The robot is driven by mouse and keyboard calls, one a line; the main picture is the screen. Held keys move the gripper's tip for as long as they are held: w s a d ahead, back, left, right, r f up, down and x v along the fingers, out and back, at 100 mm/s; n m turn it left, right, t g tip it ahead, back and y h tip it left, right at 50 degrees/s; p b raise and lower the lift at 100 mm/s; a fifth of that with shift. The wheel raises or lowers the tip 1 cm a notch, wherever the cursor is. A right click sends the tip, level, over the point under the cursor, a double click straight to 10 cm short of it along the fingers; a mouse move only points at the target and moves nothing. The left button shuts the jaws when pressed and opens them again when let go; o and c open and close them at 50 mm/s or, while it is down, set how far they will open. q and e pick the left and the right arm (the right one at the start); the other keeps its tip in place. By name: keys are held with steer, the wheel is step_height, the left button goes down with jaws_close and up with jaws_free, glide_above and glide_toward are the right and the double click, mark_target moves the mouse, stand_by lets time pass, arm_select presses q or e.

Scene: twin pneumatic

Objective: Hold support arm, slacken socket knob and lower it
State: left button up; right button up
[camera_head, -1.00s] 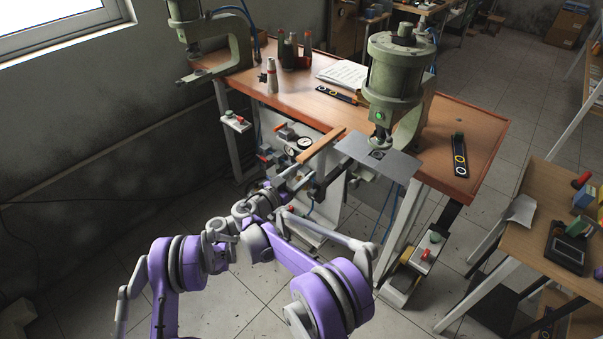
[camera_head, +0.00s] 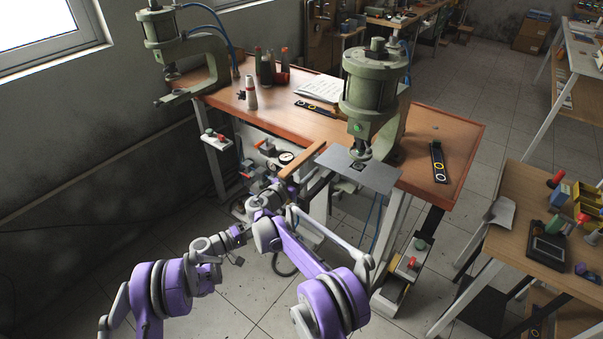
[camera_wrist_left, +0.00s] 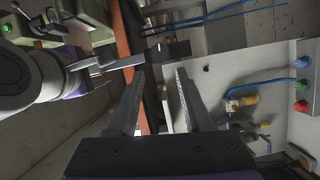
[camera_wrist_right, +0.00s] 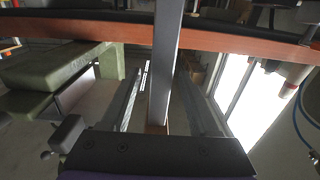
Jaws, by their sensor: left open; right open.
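A dark straight bar (camera_wrist_right: 166,45), which looks like the support arm, runs between the fingers of my right gripper (camera_wrist_right: 158,75) in the right wrist view. The fingers are open on either side of it; I cannot tell whether they touch it. In the head view my right arm reaches to the bench front, near a tan wooden bar (camera_head: 303,161). My left gripper (camera_wrist_left: 161,78) is open and empty in the left wrist view, apart from the bench. My arms hide part of the area under the bench, and I cannot clearly pick out the socket knob.
A green press (camera_head: 376,90) stands on the bench (camera_head: 455,150), with a grey plate (camera_head: 385,178) projecting at its front. A gauge panel sits under the bench edge. A white box with coloured buttons (camera_wrist_left: 301,84) shows in the left wrist view. A side table (camera_head: 510,235) stands right.

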jaws_close()
stand_by(1.4)
stand_by(0.4)
